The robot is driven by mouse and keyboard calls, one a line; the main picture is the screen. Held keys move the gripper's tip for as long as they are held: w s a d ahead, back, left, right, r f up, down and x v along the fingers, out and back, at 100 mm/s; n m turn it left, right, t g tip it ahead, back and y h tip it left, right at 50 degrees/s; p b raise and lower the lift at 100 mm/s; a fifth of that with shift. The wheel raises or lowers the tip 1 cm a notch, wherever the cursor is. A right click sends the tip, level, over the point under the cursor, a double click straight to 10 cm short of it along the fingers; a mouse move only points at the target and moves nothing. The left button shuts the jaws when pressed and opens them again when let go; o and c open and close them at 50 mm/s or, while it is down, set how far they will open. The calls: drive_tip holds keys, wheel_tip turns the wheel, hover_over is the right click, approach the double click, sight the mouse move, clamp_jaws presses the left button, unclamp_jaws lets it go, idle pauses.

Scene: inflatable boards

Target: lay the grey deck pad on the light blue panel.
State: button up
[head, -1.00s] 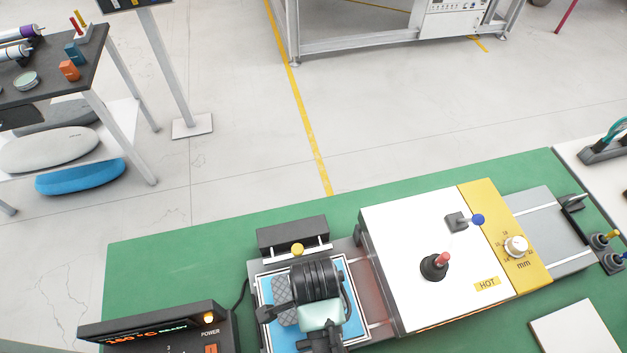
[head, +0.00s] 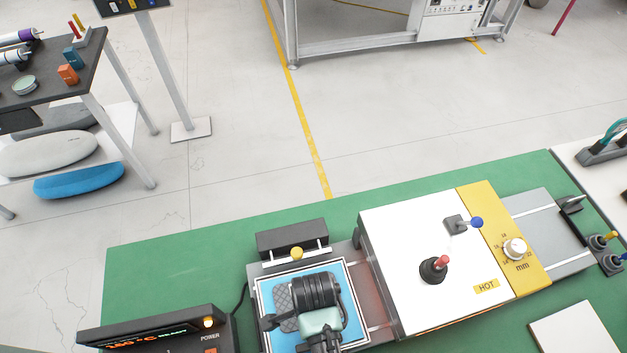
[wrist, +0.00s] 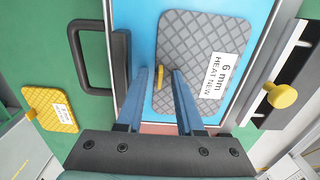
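The grey deck pad (wrist: 194,48), with a diamond pattern and a white "6 mm HEAT NEW" label, is over the light blue panel (wrist: 143,28) and appears to lie flat on it. In the head view the pad (head: 284,295) is within the panel's (head: 352,318) white-edged border, partly hidden by my gripper. My gripper (wrist: 160,72) is just over the pad, its blue fingers apart.
A yellow pad (wrist: 50,108) with its own tab lies on the green bench (wrist: 30,50). A black handle (wrist: 92,55) stands left of the panel. The white "HOT" platen (head: 400,230) is to the panel's right, a black block (head: 292,238) behind it and a controller (head: 160,328) to its left.

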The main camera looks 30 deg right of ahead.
wheel_tip(320, 180, up, 12)
drive_tip(key=w+r+n+t+h, duration=0.1)
drive_tip(key=w+r+n+t, duration=0.35)
drive_tip(key=w+r, duration=0.55)
drive_tip(key=w+a+r+n+t+h, duration=0.1)
drive_tip(key=w+r+n+t, duration=0.2)
drive_tip(key=w+r+t, duration=0.5)
drive_tip(key=w+a+r+n+t, duration=0.1)
drive_tip(key=w+r+n+t, duration=0.2)
drive_tip(key=r, duration=1)
drive_tip(key=a+r+n+t, duration=0.3)
drive_tip(key=r+n+t, duration=0.2)
drive_tip(key=r, duration=1.2)
drive_tip(key=s+a+r+n+t, duration=0.2)
drive_tip(key=s+r, duration=0.3)
drive_tip(key=r, duration=0.3)
drive_tip(key=s+a+r+n+t+y, duration=0.1)
drive_tip(key=s+a+r+n+t, duration=0.1)
drive_tip(key=s+r+t, duration=0.3)
wheel_tip(320, 180, up, 4)
drive_tip(key=shift+a+r+n+y, duration=0.1)
drive_tip(key=shift+a+n+y, duration=0.15)
drive_tip(key=shift+n, duration=0.6)
drive_tip(key=shift+d, duration=0.1)
